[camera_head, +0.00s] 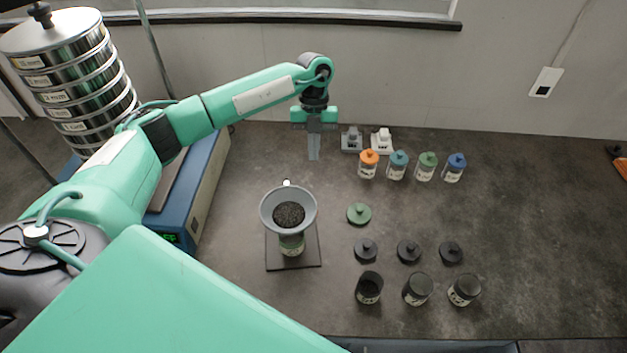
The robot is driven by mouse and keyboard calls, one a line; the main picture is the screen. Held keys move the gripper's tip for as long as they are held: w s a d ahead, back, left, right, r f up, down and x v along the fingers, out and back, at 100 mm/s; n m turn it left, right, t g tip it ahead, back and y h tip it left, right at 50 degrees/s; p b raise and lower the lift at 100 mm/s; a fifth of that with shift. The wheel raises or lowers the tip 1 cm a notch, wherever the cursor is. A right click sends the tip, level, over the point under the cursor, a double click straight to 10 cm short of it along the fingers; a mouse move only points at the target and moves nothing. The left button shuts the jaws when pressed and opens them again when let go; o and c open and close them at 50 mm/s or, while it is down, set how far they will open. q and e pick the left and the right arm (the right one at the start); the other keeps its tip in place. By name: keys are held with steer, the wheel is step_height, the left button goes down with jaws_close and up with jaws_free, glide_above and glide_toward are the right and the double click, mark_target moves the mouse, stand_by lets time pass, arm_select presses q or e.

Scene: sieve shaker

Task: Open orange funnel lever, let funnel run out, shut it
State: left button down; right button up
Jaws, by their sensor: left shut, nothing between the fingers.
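A grey funnel (268,212) holds dark granules (289,215) and sits above a jar (292,245) with a green label on a dark square base plate (280,265). I cannot make out an orange lever on the funnel; the parts under its rim are hidden from above. My left gripper (314,155) points down behind and to the right of the funnel, apart from it. Its fingers are together and hold nothing. My right gripper is out of view.
Jars with orange (369,156), teal, green and blue lids stand at the back right. A sieve stack (75,75) on a blue shaker (205,185) stands left.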

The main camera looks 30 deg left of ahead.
arm_select(q)
steer(key=s+d+f+p, duration=0.3)
steer(key=s+f+p, duration=0.3)
steer(key=f, duration=0.3)
steer(key=shift+s+d+p, duration=0.3)
steer(key=shift+p, duration=0.05)
steer(key=shift+f, duration=0.1)
